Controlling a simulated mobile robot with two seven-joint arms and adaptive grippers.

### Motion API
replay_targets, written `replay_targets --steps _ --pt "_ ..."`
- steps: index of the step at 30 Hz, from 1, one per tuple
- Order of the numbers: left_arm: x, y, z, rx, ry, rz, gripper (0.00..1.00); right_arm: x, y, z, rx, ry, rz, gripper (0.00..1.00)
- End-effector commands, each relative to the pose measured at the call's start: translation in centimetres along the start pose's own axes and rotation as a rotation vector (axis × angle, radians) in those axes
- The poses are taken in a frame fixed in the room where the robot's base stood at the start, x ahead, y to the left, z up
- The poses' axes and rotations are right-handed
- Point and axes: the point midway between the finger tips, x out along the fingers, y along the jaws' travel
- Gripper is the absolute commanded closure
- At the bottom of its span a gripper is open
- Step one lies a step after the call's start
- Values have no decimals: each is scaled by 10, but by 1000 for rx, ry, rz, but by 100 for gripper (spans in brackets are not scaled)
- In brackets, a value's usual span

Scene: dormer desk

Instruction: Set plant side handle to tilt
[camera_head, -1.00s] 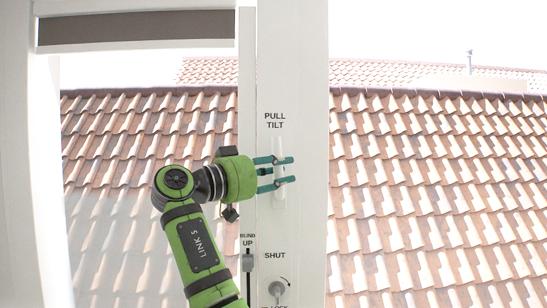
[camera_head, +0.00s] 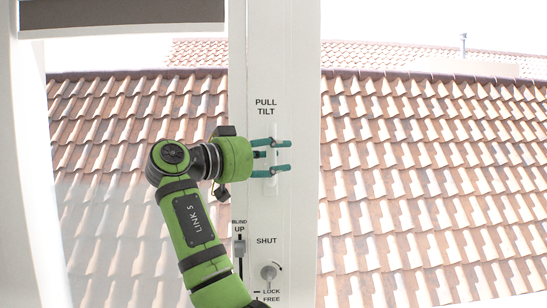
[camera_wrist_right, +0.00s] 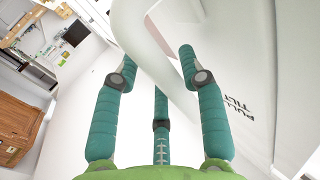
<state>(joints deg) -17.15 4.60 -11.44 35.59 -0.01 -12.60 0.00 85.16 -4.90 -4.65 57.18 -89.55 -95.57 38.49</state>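A white window handle (camera_head: 274,186) sits upright on the white window post, between the labels "PULL TILT" above and "SHUT" below. My right gripper (camera_head: 288,157) is at the handle with its teal fingers spread. In the right wrist view the fingers of my right gripper (camera_wrist_right: 160,75) stand apart around a curved white bar (camera_wrist_right: 143,38), which looks like the handle. I see gaps beside the bar, so the fingers are open. The handle's middle is partly hidden by the fingers in the head view. My left gripper is not in view.
Below are a round lock knob (camera_head: 269,272) marked "LOCK" and "FREE", and a blind slider (camera_head: 239,248) near "BLIND UP". Window panes with tiled roofs behind flank the post (camera_head: 300,215). A wooden cabinet (camera_wrist_right: 18,130) shows far off in the wrist view.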

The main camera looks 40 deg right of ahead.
Motion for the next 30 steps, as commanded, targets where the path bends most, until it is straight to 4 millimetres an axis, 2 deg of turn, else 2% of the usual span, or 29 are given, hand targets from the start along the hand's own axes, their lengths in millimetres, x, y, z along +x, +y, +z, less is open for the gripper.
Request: replay_targets --steps 5,8,21,25,30 --pt "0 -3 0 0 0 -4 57 -2 -1 2 -4 -2 -1 59" --pt "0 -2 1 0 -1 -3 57 -9 -1 2 -5 -1 -2 59" --pt "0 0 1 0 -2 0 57 -94 0 0 -2 -1 -2 59" --pt "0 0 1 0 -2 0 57 -110 0 0 -1 -2 -1 59" --pt "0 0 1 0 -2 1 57 -118 0 0 -1 -1 1 59"
